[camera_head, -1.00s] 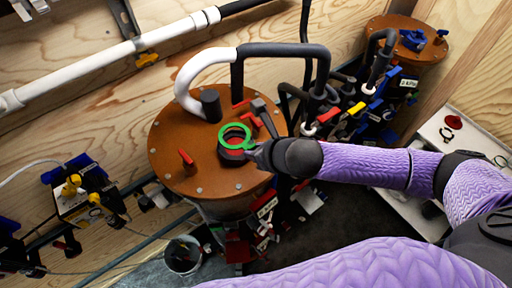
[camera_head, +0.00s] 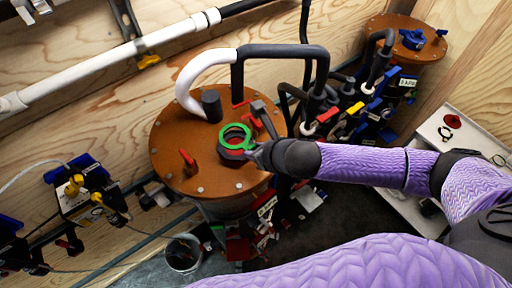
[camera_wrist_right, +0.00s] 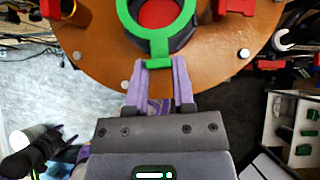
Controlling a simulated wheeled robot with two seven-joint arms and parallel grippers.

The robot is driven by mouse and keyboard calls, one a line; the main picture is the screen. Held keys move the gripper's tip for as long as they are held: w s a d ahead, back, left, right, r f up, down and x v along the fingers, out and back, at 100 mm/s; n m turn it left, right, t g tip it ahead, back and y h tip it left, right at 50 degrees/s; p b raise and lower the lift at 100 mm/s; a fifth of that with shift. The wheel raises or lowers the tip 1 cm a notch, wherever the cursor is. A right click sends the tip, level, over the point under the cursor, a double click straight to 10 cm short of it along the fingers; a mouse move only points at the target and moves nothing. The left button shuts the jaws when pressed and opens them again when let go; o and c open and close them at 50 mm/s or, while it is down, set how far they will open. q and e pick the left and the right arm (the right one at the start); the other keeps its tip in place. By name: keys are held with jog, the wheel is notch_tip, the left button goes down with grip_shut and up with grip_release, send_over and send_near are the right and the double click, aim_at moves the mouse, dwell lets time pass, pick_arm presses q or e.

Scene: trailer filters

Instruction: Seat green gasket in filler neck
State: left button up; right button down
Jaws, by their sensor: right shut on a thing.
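The green gasket (camera_head: 236,138) is a ring with a tab, over the dark filler neck (camera_head: 231,156) on the near side of the brown round lid (camera_head: 172,135). My right gripper (camera_head: 252,150) is shut on the gasket's tab. In the right wrist view the gasket (camera_wrist_right: 130,22) lies over the filler neck (camera_wrist_right: 185,36), with red inside the opening, and my right gripper's fingers (camera_wrist_right: 160,75) close on the tab. The ring looks slightly off-centre from the neck; I cannot tell whether it touches the rim.
Red-handled valves (camera_head: 188,160) and a black stub (camera_head: 211,106) stand on the lid. A black and white hose (camera_head: 283,51) arches behind the neck. A second lidded vessel (camera_head: 431,48) stands at the back right. A bucket (camera_head: 184,254) is below.

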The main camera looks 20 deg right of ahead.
jog(key=shift+f+b, duration=1.3)
jog(key=shift+f, duration=0.75)
jog(key=shift+c, duration=1.9)
grip_release()
jog(key=v, duration=1)
